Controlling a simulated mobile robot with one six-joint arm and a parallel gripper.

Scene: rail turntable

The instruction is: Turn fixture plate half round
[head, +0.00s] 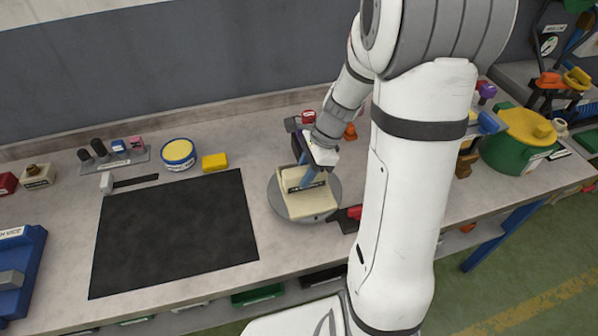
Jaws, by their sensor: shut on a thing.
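The fixture plate (299,205) is a cream, squarish piece with a dark strip across it. It sits on a round grey turntable (278,203) near the middle of the bench. My gripper (307,181) comes down onto the plate from above, with its blue fingers reaching the plate's upper part. It is shut on the plate. The fingers and wrist hide part of the plate's far side, and the exact contact is too small to make out.
A black mat (175,235) lies left of the turntable. A yellow block (215,162) and a round blue-and-yellow tin (179,154) stand behind it. A red item (349,214) is close on the turntable's right. A green pot (515,150) stands far right.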

